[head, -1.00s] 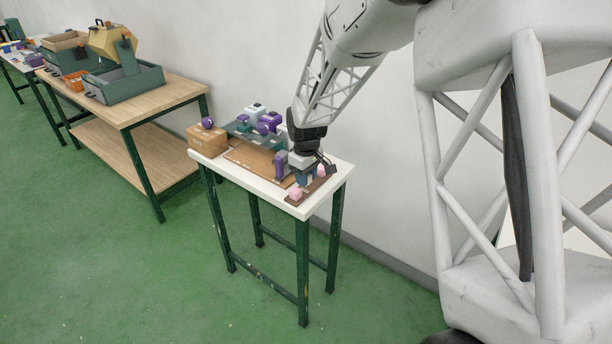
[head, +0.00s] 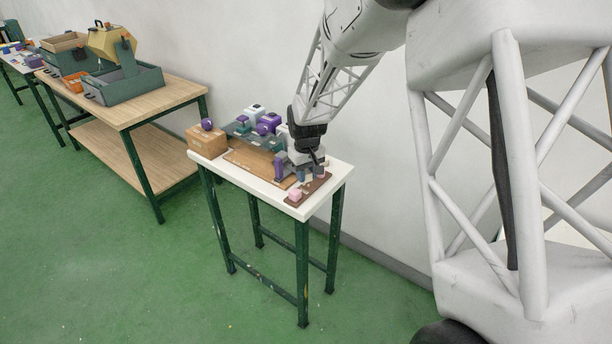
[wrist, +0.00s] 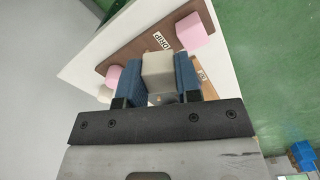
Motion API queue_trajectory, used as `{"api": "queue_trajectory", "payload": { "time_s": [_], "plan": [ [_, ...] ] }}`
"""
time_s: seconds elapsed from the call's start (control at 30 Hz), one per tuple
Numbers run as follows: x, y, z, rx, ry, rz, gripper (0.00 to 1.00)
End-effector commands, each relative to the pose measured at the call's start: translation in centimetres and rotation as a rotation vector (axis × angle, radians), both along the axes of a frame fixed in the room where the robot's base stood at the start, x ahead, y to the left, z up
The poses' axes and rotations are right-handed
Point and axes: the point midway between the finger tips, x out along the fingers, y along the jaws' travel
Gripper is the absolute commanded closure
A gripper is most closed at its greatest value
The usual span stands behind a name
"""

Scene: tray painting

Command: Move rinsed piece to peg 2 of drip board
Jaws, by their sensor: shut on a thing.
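My gripper (head: 307,171) is over the drip board (head: 314,187) at the front right of the small white table. In the wrist view its blue fingers (wrist: 158,76) are shut on a pale grey block (wrist: 157,66), the rinsed piece. The brown drip board (wrist: 209,18) with its DRIP label lies beneath. One pink piece (wrist: 190,30) sits towards one end of the board, and another pink piece (wrist: 113,76) shows beyond the left finger. The pegs under the held piece are hidden, and I cannot tell whether it touches the board.
A brown tray (head: 250,158), purple-and-grey items (head: 268,122) and a cardboard box (head: 206,140) crowd the white table (head: 236,174). The wall is close behind. A wooden bench (head: 150,103) with grey bins stands to the left. The green floor in front is clear.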

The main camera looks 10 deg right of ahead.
Motion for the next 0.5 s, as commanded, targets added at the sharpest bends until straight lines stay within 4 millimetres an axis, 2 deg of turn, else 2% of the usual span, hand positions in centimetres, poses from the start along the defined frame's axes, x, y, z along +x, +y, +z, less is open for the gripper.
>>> {"api": "queue_trajectory", "payload": {
  "time_s": [0.5],
  "plan": [
    [2.7,-0.8,0.0,0.0,0.001,-0.565,0.91]
  ]
}}
